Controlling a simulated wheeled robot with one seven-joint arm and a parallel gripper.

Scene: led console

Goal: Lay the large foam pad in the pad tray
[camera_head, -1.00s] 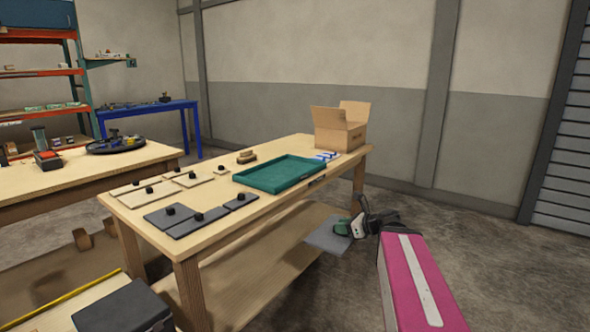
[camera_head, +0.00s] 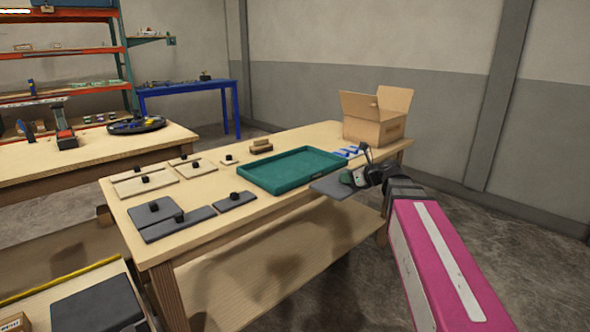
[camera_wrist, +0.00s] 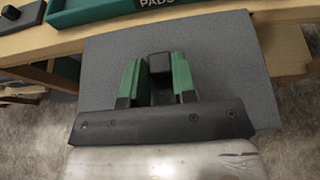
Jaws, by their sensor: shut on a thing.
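My gripper (camera_head: 352,178) is shut on the black knob of a large grey foam pad (camera_head: 327,187). In the wrist view the green fingers of my gripper (camera_wrist: 158,75) stand on either side of the knob, and the flat grey pad (camera_wrist: 230,75) spreads out beneath them. The pad hangs just off the near right edge of the table. The green pad tray (camera_head: 262,184) lies empty on the table, left of and beyond the pad. Its labelled front wall (camera_wrist: 110,12) shows at the top of the wrist view.
Dark pads (camera_head: 178,223) and light pads (camera_head: 145,184) with black knobs lie on the table left of the tray. An open cardboard box (camera_head: 375,128) stands at the back right. Blue-and-white items (camera_head: 348,152) and small brown blocks (camera_head: 262,147) lie near the tray.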

